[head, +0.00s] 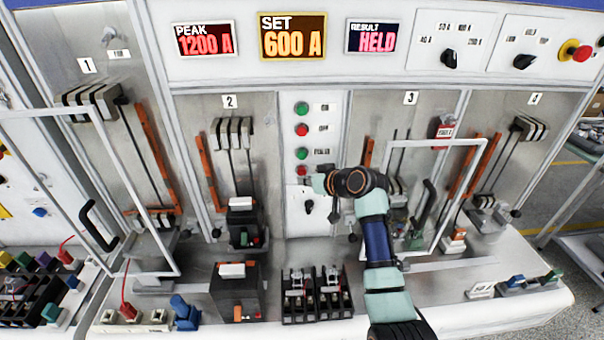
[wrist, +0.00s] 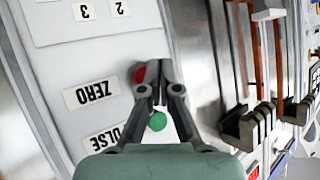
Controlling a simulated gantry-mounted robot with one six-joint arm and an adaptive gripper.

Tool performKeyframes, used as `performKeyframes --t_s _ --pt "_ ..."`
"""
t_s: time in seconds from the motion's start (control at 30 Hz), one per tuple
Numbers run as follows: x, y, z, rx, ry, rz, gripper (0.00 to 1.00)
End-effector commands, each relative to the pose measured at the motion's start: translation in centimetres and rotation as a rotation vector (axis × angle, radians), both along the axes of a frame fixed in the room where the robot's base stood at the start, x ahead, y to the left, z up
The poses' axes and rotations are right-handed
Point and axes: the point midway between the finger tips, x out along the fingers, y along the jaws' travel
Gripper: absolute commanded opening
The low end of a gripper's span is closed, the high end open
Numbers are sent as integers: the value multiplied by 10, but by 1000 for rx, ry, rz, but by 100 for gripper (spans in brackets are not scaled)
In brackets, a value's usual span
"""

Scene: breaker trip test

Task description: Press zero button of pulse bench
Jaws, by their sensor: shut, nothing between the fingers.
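The zero button is the lowest red button (head: 301,170) in the column on the central panel. In the wrist view the red zero button (wrist: 139,74) shows beside the ZERO label (wrist: 91,93), partly hidden by my fingertips. My gripper (wrist: 155,70) is shut and empty, with its tips over or right at the button; I cannot tell whether they touch it. In the head view my gripper (head: 318,183) is just right of and below the button. The green pulse button (wrist: 157,121) is beside the PULSE label.
Displays read PEAK 1200 A (head: 205,39), SET 600 A (head: 292,37) and RESULT HELD (head: 372,36). More green and red buttons sit above in the column. A black knob (head: 309,206) is below. Open framed doors (head: 478,160) stand out at bays 1 and 3.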

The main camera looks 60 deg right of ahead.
Motion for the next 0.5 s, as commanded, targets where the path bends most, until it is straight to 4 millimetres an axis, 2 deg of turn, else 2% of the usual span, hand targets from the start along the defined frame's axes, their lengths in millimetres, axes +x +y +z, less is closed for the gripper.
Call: performKeyframes --t_s 0.5 --pt "4 -7 0 0 0 0 0"
